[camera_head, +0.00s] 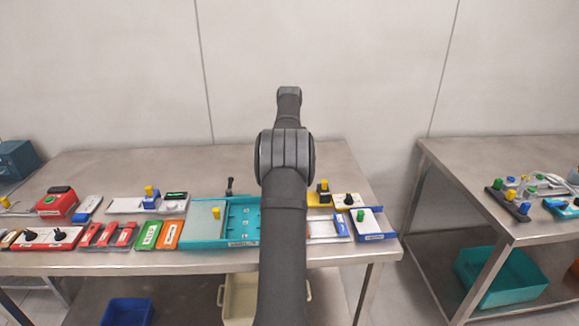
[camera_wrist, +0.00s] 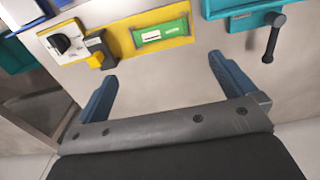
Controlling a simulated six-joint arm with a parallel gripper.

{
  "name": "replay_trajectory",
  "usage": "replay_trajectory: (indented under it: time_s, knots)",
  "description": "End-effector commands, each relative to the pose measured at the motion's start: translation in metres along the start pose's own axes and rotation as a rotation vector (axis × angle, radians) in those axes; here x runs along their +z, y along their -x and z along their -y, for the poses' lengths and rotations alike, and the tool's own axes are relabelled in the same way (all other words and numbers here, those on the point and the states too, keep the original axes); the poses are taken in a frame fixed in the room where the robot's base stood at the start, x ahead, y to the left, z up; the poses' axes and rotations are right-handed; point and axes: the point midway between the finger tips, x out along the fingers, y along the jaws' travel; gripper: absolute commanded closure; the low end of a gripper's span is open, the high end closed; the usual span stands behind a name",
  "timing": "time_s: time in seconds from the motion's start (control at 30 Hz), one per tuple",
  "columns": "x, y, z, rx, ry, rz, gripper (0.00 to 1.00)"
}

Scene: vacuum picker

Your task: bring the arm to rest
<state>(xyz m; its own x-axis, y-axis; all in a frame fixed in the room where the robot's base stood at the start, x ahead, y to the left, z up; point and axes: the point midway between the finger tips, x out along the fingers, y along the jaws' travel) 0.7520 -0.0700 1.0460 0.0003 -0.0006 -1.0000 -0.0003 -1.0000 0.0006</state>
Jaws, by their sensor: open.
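My arm rises through the middle of the body camera view, over the steel table (camera_head: 100,170). Its far end hides my gripper in that view. In the wrist view my gripper (camera_wrist: 160,85) shows two blue fingers spread wide apart. Nothing is between them. Past the fingers lie a yellow panel (camera_wrist: 112,35) with a green label and a black knob, and a teal part (camera_wrist: 225,8) with a black lever (camera_wrist: 272,38). The fingers look apart from both.
Several panels and blocks line the table's front, among them a teal tray (camera_head: 240,222) and a red box (camera_head: 57,203). A second steel table (camera_head: 480,160) stands at the right. Bins (camera_head: 128,312) sit below. The table's back strip is mostly clear.

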Motion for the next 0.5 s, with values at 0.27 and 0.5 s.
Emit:
replay_trajectory:
  time_s: [0.27,0.5]
  knots:
    - [0.000,0.000,0.000,0.000,0.000,0.000,0.00]
    - [0.000,-0.017,0.000,0.000,0.000,0.003,0.00]
